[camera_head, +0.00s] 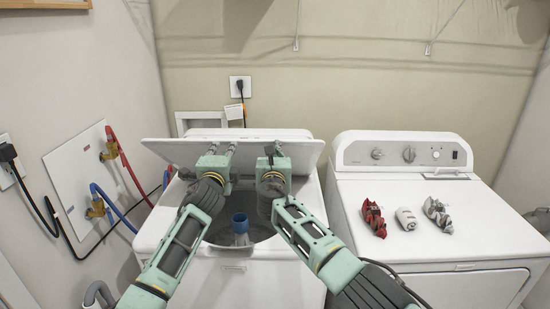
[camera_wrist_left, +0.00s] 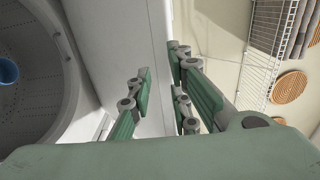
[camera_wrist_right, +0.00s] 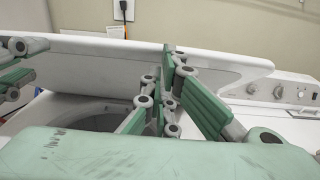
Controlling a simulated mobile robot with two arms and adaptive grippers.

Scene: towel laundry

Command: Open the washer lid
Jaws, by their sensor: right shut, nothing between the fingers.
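The washer lid (camera_head: 302,152) is raised and leans back at the rear of the left white machine, the washer (camera_head: 290,275). The open tub shows below it, with a blue cup-like part (camera_head: 240,222) in the middle. My left gripper (camera_head: 230,147) is in front of the lid's inner face. Its fingers stand apart in the left wrist view (camera_wrist_left: 160,62), with the white lid behind them. My right gripper (camera_head: 272,150) is beside it, also at the lid. In the right wrist view its fingertips (camera_wrist_right: 161,62) are together and empty. Whether either gripper touches the lid is unclear.
A second white machine (camera_head: 455,245) stands at the right, with red, white and grey rolled towels (camera_head: 405,219) on top. Red and blue hoses (camera_head: 125,165) run along the left wall. A wall outlet (camera_head: 240,87) is behind the lid.

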